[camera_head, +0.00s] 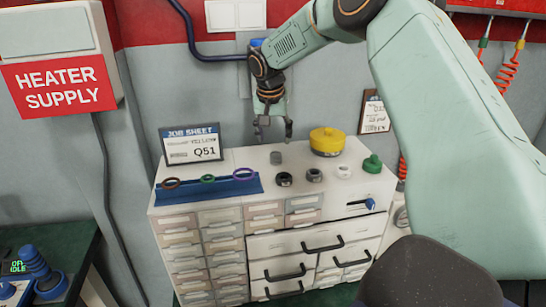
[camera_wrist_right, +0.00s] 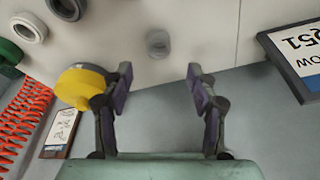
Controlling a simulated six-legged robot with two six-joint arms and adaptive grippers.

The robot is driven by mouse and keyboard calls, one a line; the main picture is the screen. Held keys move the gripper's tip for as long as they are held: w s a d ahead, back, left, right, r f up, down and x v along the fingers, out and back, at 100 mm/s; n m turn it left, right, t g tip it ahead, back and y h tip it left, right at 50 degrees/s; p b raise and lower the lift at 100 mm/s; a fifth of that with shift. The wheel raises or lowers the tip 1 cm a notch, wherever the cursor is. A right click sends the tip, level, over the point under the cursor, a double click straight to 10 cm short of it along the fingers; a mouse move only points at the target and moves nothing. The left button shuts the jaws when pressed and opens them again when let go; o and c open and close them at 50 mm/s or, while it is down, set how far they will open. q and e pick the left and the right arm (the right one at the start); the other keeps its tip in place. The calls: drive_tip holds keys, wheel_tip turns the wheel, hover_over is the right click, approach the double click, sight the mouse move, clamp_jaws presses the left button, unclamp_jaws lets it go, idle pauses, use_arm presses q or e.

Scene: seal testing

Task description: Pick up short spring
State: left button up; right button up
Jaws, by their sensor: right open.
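A small grey cylinder (camera_head: 276,158) stands on the white cabinet top, behind the dark rings; it may be the short spring, but coils cannot be made out. It also shows in the right wrist view (camera_wrist_right: 158,43), beyond the fingertips and centred between them. My right gripper (camera_head: 273,134) hangs pointing down above and behind the cylinder, apart from it. Its two fingers are spread, with nothing between them, in the wrist view (camera_wrist_right: 159,72). My left gripper is not in view.
A yellow round part (camera_head: 327,141) stands right of the cylinder. Several rings, including a black one (camera_head: 284,179), and a green part (camera_head: 372,163) lie in front and right. A job sheet sign (camera_head: 191,145) and blue ring holder (camera_head: 215,187) stand left. The wall is close behind.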

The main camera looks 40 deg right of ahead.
sight(276, 152)
drive_tip(key=shift+f, duration=0.5)
drive_tip(key=x, duration=0.4)
drive_tip(key=p+x, duration=0.1)
drive_tip(key=x, duration=0.1)
drive_tip(key=shift+s+d, duration=0.25)
drive_tip(key=shift+d, duration=0.05)
drive_tip(key=shift+a+f, duration=0.1)
drive_tip(key=shift+w+a, duration=0.15)
drive_tip(key=shift+a, duration=0.1)
drive_tip(key=shift+c, duration=0.7)
drive_tip(key=shift+d, duration=0.25)
drive_tip(key=c, duration=0.4)
drive_tip(key=shift+a, duration=0.2)
drive_tip(key=c, duration=0.7)
clamp_jaws()
drive_tip(key=shift+d, duration=0.15)
